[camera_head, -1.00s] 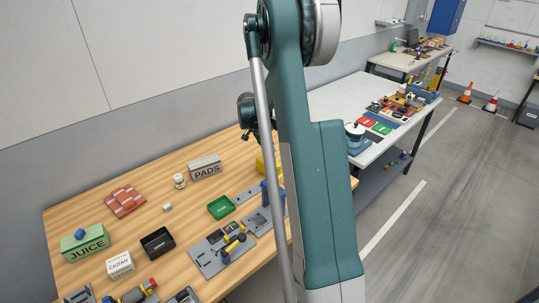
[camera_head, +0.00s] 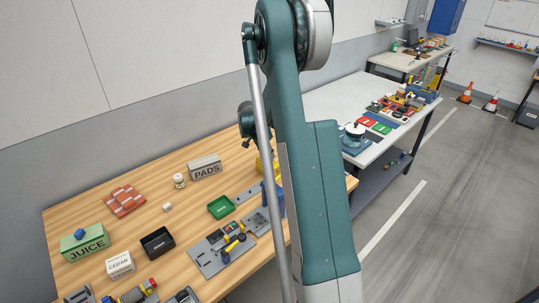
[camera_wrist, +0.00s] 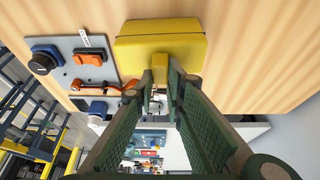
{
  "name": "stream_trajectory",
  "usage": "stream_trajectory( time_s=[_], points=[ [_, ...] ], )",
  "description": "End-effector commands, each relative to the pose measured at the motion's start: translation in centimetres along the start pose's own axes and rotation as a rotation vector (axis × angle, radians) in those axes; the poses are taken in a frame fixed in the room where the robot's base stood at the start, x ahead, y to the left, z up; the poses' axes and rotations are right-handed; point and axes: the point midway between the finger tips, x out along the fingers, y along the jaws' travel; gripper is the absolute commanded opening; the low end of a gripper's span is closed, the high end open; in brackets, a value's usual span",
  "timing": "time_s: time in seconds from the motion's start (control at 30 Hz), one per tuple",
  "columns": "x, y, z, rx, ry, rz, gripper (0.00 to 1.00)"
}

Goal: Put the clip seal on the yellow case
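The yellow case (camera_wrist: 160,42) stands on the wooden bench just beyond my fingertips in the wrist view. A narrow yellow part (camera_wrist: 160,70) shows at its near side, between or just past the fingertips. I cannot tell whether that part belongs to the case or is the clip seal. My gripper (camera_wrist: 165,86) points at the case; both fingers show, but whether they grip something is unclear. In the head view the case (camera_head: 261,164) is mostly hidden behind my arm, and my gripper is hidden too. I cannot identify a clip seal for certain.
A grey plate (camera_wrist: 100,67) with a black round knob (camera_wrist: 42,64) and orange parts (camera_wrist: 88,57) lies left of the case. The head view shows a green tray (camera_head: 221,207), a PADS box (camera_head: 205,167) and a black bin (camera_head: 157,242) on the bench.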

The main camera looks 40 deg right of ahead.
Motion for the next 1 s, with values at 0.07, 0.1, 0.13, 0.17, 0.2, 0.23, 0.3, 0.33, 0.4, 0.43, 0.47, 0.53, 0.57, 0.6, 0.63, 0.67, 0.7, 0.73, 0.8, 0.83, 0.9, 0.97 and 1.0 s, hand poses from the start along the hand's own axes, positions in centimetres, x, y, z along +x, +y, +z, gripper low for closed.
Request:
stream_trajectory(
  time_s=[0.07, 0.1, 0.13, 0.17, 0.2, 0.23, 0.3, 0.33, 0.4, 0.43, 0.47, 0.53, 0.57, 0.6, 0.63, 0.67, 0.7, 0.73, 0.8, 0.83, 0.9, 0.97, 1.0],
  points=[
    [0.2, 0.0, 0.1, 0.0, 0.0, 0.0, 0.14],
    [0.2, 0.0, 0.1, 0.0, 0.0, 0.0, 0.19],
    [0.1, 0.0, 0.1, 0.0, 0.0, 0.0, 0.23],
    [0.1, 0.0, 0.1, 0.0, 0.0, 0.0, 0.27],
    [0.1, 0.0, 0.1, 0.0, 0.0, 0.0, 0.27],
    [0.1, 0.0, 0.1, 0.0, 0.0, 0.0, 0.27],
    [0.1, 0.0, 0.1, 0.0, 0.0, 0.0, 0.27],
    [0.1, 0.0, 0.1, 0.0, 0.0, 0.0, 0.27],
    [0.1, 0.0, 0.1, 0.0, 0.0, 0.0, 0.27],
    [0.1, 0.0, 0.1, 0.0, 0.0, 0.0, 0.27],
    [0.1, 0.0, 0.1, 0.0, 0.0, 0.0, 0.27],
    [0.1, 0.0, 0.0, 0.0, 0.0, 0.0, 0.27],
    [0.0, 0.0, 0.0, 0.0, 0.0, 0.0, 0.27],
    [0.0, 0.0, 0.0, 0.0, 0.0, 0.0, 0.27],
    [-0.1, 0.0, 0.0, 0.0, 0.0, 0.0, 0.27],
    [-0.2, 0.0, -0.1, 0.0, 0.0, 0.0, 0.27],
    [-0.3, 0.0, -0.1, 0.0, 0.0, 0.0, 0.27],
    [-0.5, 0.0, -0.1, 0.0, 0.0, 0.0, 0.27],
    [-0.9, 0.0, -0.1, 0.0, 0.0, 0.0, 0.27],
    [-1.2, -0.1, -0.1, 0.0, 0.0, 0.0, 0.27],
    [-1.9, -0.1, -0.1, 0.0, 0.0, 0.0, 0.27],
    [-2.6, 0.0, 0.0, -0.001, 0.0, -0.001, 0.27],
    [-3.1, 0.0, 0.0, -0.001, 0.0, -0.001, 0.27]
  ],
)
